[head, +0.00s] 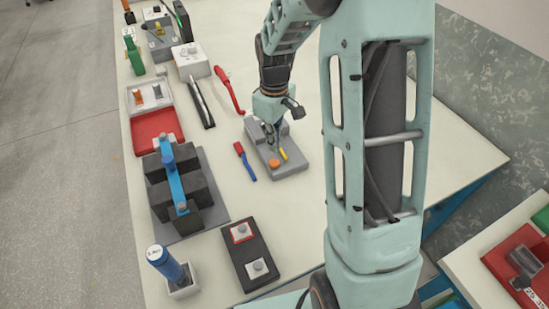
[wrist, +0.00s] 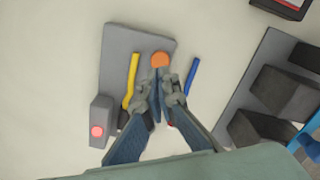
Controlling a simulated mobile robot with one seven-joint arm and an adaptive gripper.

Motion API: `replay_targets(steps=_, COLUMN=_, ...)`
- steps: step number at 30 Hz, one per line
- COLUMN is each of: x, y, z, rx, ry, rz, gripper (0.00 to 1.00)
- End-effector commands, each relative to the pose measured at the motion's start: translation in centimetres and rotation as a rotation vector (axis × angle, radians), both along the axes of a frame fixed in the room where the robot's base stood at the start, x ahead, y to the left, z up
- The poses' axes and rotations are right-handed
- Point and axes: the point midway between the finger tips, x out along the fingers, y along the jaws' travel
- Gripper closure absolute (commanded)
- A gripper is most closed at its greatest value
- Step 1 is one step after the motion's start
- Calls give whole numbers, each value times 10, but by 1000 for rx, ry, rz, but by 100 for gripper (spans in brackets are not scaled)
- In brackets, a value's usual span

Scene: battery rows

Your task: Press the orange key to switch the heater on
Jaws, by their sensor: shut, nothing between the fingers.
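The orange key (head: 274,163) is a round button near the front end of a flat grey heater unit (head: 293,170). In the wrist view the orange key (wrist: 160,60) shows just beyond my fingertips, partly overlapped at its lower edge. The grey unit (wrist: 117,60) also bears a yellow bar (wrist: 133,75) and a raised block with a red-pink round spot (wrist: 97,131). My gripper (head: 274,141) is shut and empty, pointing down over the unit. The closed fingers (wrist: 157,88) show in the wrist view; whether they touch the key I cannot tell.
A blue-handled tool (head: 245,161) lies just left of the unit. A dark block fixture with a blue bar (head: 173,180) stands farther left. A dark two-button box (head: 250,253) and a blue cylinder in a holder (head: 166,265) are nearer the front.

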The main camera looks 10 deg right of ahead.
Motion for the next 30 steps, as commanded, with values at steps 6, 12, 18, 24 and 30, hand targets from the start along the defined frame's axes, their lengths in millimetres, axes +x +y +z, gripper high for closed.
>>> replay_targets(steps=6, x=0, y=3, z=-1, rx=0, ry=0, rz=1, gripper=100)
replay_targets(steps=12, x=-4, y=24, z=-1, rx=1, ry=-1, rz=4, gripper=100)
replay_targets(steps=18, x=-9, y=48, z=-1, rx=1, ry=-1, rz=3, gripper=100)
replay_targets(steps=24, x=-14, y=72, z=-1, rx=1, ry=-1, rz=3, gripper=100)
replay_targets(steps=30, x=-18, y=93, z=-1, rx=1, ry=-1, rz=2, gripper=100)
